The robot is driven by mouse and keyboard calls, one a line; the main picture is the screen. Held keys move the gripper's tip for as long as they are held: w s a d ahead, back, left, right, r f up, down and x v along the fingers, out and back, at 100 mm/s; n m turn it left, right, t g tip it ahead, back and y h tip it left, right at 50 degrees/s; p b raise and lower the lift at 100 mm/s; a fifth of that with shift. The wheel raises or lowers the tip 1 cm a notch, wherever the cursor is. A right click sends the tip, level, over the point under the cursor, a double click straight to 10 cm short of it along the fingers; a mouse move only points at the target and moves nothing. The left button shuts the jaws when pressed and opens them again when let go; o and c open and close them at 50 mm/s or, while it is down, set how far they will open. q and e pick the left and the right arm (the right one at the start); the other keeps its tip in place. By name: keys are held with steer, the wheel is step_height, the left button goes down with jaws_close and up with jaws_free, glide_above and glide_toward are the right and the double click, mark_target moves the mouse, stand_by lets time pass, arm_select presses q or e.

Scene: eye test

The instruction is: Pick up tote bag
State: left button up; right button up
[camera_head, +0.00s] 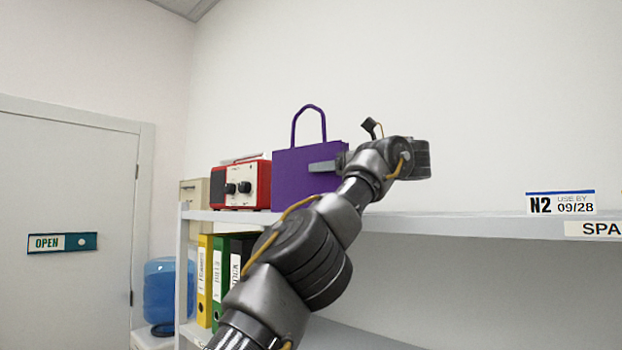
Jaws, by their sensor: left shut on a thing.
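The purple tote bag (292,182) is upright at the upper shelf, right of the red radio, with its handle loop standing up. My left arm reaches up from the bottom of the view. My left gripper (318,167) is shut on the tote bag at its right side. One grey finger shows against the front of the bag; the other finger is hidden. The arm covers part of the bag's lower right side. I cannot tell whether its bottom touches the shelf. My right gripper is not in view.
The upper shelf (470,226) is clear to the right, with labels on its front edge. A red radio (241,186) stands close to the bag's left, with a beige box (194,194) beyond it. Binders (204,280) stand below. A blue water bottle (160,290) is near the door (70,190).

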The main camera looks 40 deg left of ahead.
mark_target(328, 154)
arm_select(q)
step_height(328, 154, up, 4)
steer(key=p, duration=0.2)
steer(key=shift+f+p, duration=0.25)
steer(key=shift+p, duration=0.15)
steer(key=s+a+r+b, duration=0.3)
steer(key=s+r, duration=0.6)
steer(key=s, duration=0.4)
steer(key=shift+s+a+r+b, duration=0.25)
steer(key=shift+a+b, duration=0.05)
steer(key=shift+a, duration=0.3)
